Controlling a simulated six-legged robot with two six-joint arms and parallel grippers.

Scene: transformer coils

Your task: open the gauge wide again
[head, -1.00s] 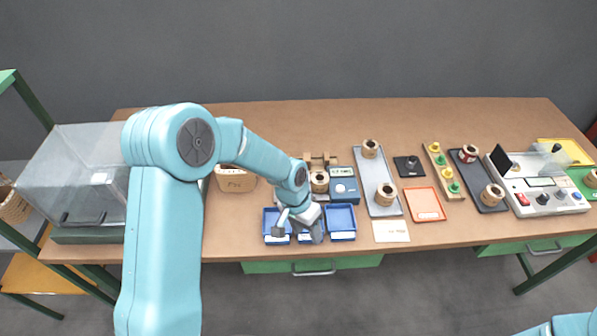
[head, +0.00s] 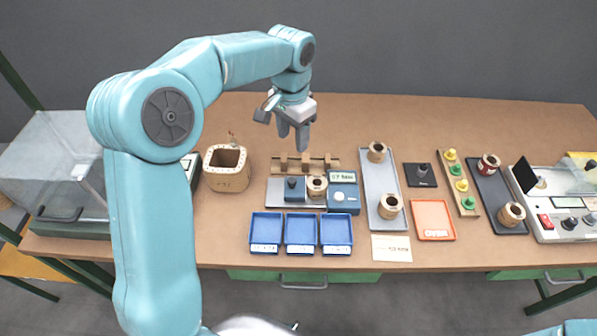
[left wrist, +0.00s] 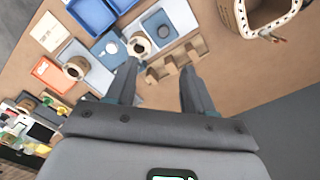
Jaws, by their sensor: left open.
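The gauge is a grey base plate (head: 275,192) with a small blue sliding block (head: 295,188) on the left and a blue body with a readout (head: 343,193) on the right. A wooden coil (head: 316,186) stands between them, close to both; I cannot tell whether it touches them. In the left wrist view the coil (left wrist: 141,45), sliding block (left wrist: 160,27) and blue body (left wrist: 107,52) also show. My left gripper (head: 293,142) is open and empty, raised behind the gauge, its fingers pointing down, near a wooden notched rack (head: 332,163). My right gripper is not seen.
Three blue trays (head: 266,231) sit in front of the gauge. A wooden box (head: 228,182) stands to its left. A grey plate (head: 378,175) with two coils, an orange tray (head: 433,222) and a tester (head: 560,212) lie to the right. The table behind is clear.

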